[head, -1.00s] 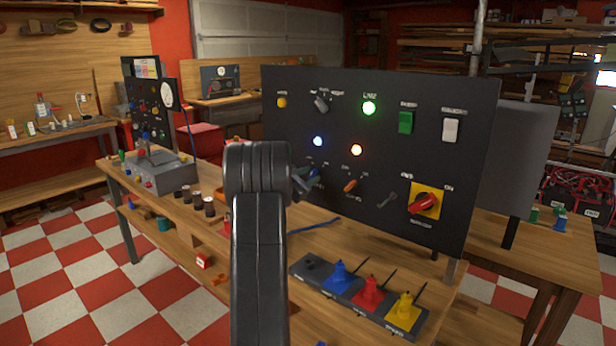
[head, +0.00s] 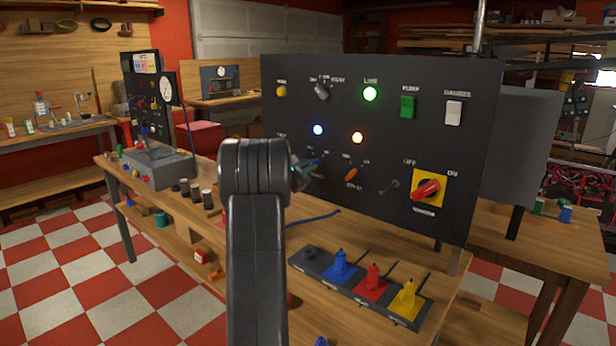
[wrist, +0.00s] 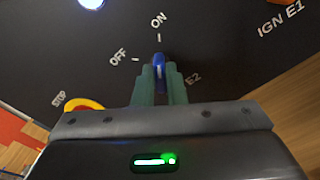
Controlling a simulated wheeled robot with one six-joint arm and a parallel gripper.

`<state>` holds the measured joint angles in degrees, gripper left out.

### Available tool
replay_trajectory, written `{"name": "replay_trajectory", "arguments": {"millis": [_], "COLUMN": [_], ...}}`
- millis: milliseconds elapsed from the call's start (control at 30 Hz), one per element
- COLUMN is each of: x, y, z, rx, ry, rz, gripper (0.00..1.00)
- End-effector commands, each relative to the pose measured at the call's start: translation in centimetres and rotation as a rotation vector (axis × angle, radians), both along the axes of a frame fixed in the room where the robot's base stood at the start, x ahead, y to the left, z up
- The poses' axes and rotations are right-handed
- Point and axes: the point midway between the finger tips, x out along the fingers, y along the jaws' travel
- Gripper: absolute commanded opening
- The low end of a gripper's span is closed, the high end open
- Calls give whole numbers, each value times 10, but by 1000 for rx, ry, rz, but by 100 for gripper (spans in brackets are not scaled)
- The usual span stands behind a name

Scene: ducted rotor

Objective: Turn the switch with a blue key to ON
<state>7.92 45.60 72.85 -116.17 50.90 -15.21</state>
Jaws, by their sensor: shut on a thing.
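The blue key (wrist: 158,66) sits in its switch on the black panel (head: 440,120). In the wrist view it lines up with the tick under the ON label (wrist: 158,20); the OFF label (wrist: 118,57) is to its left. My gripper (wrist: 158,75) has its two green fingers shut on the key, one on each side. In the head view the gripper (head: 306,167) is at the panel's lower left, and my arm hides part of that area. The key's base is partly hidden by the fingers.
An orange key switch (head: 351,175) labelled IGN E1 sits right of the blue key. A red rotary switch on a yellow plate (head: 430,188) is farther right. A yellow-ringed stop control (wrist: 85,104) is close on the left in the wrist view. Coloured levers (head: 372,280) stand on the bench below.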

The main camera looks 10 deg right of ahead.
Motion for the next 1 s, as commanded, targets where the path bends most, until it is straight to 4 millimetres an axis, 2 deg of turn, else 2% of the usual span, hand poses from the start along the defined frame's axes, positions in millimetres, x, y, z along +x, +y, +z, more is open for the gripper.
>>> {"name": "replay_trajectory", "arguments": {"millis": [33,567,600,700,1000], "x": [0,0,0,0,-1], "y": [0,0,0,0,1], "z": [-5,0,0,0,0], "rx": [11,45,45,44,44], "ry": [-17,-55,-55,-54,-55], "rz": [-1,0,0,0,1], "gripper": [0,0,17,33,33]}}
